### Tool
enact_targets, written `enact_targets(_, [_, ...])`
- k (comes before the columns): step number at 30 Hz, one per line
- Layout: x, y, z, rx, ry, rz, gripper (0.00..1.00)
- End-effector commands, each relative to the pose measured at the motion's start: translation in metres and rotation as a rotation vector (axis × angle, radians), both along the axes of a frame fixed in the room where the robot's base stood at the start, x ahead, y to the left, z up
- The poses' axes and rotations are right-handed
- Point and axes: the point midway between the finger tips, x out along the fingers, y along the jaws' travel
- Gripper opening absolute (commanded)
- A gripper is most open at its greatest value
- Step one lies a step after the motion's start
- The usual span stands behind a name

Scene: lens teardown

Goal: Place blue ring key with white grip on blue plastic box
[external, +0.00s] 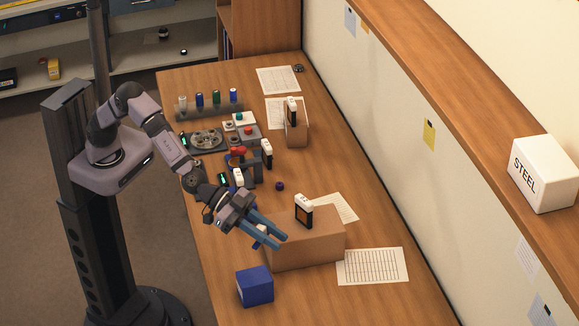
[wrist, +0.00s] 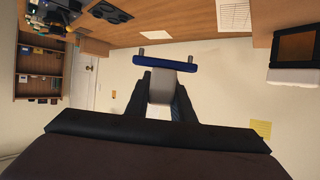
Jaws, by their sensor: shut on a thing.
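The blue ring key with white grip shows in the wrist view as a pale grip (wrist: 162,88) with a blue bar (wrist: 165,64) across its end and two short grey pins. My gripper (wrist: 161,92) is shut on the pale grip, with a dark finger on either side. In the external view my gripper (external: 279,241) is in the air over the table's near part, in front of the cardboard box. Only small white and blue bits of the key show there. The blue plastic box (external: 255,287) stands on the table below my gripper, apart from it, with a bare top.
A cardboard box (external: 308,240) with a white-topped black device (external: 304,211) stands beside my gripper. Paper sheets (external: 372,266) lie to its right. Several small parts and a row of coloured cylinders (external: 216,98) fill the table's far left. The table near the blue box is clear.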

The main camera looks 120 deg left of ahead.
Motion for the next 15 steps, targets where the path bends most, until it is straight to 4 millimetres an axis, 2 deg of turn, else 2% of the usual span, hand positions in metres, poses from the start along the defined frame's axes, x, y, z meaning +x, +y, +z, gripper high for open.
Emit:
enact_targets(1, [-0.003, -0.01, -0.001, -0.001, 0.001, -0.013, 0.0])
enact_targets(6, [-0.009, -0.026, -0.004, -0.001, 0.0, -0.03, 0.0])
enact_targets(11, [-0.01, -0.028, -0.008, 0.0, 0.001, -0.032, 0.0])
enact_targets(15, [-0.01, -0.027, -0.024, 0.002, 0.003, -0.032, 0.0])
